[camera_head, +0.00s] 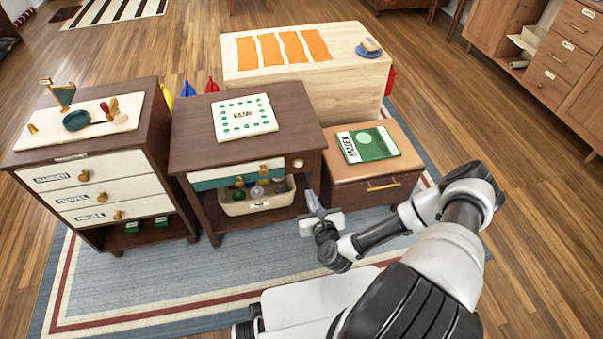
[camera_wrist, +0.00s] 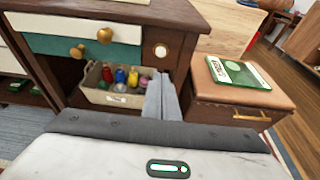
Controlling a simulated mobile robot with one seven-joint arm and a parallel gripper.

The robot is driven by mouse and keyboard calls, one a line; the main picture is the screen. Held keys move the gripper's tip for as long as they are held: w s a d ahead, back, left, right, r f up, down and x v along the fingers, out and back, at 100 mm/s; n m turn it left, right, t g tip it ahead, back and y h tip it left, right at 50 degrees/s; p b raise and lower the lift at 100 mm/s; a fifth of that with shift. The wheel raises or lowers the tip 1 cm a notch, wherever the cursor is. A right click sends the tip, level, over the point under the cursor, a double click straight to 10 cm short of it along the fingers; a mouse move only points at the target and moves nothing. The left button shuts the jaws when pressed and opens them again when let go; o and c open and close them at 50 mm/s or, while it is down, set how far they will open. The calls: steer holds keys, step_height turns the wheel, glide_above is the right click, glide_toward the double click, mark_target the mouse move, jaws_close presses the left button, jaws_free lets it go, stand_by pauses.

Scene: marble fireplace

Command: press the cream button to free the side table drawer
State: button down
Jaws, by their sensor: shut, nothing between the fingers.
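The side table (camera_head: 190,150) stands in the middle of the head view with a game board on top. Its front has a white drawer front (camera_head: 268,165) above a teal one (camera_head: 205,185), each with a brass knob. The round cream button (camera_head: 298,163) sits on the dark wood to the right of these fronts; it also shows in the wrist view (camera_wrist: 160,50). My gripper (camera_head: 311,194) is shut and empty, its tips below the button in both views. In the wrist view the fingers (camera_wrist: 161,88) appear apart from the button. No gap in the drawer fronts is clear.
A bin (camera_head: 258,203) of bottles sits under the side table. A brown storage bench (camera_head: 345,195) with a green book (camera_head: 367,145) stands close on the right. A labelled drawer cabinet (camera_head: 150,150) is on the left. The rug (camera_head: 150,270) in front is clear.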

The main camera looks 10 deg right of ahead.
steer(key=b, duration=0.3)
glide_toward(299, 166)
steer(key=x, duration=0.5)
steer(key=shift+f, duration=0.25)
steer(key=shift+w, duration=0.55)
steer(key=shift+r, duration=0.1)
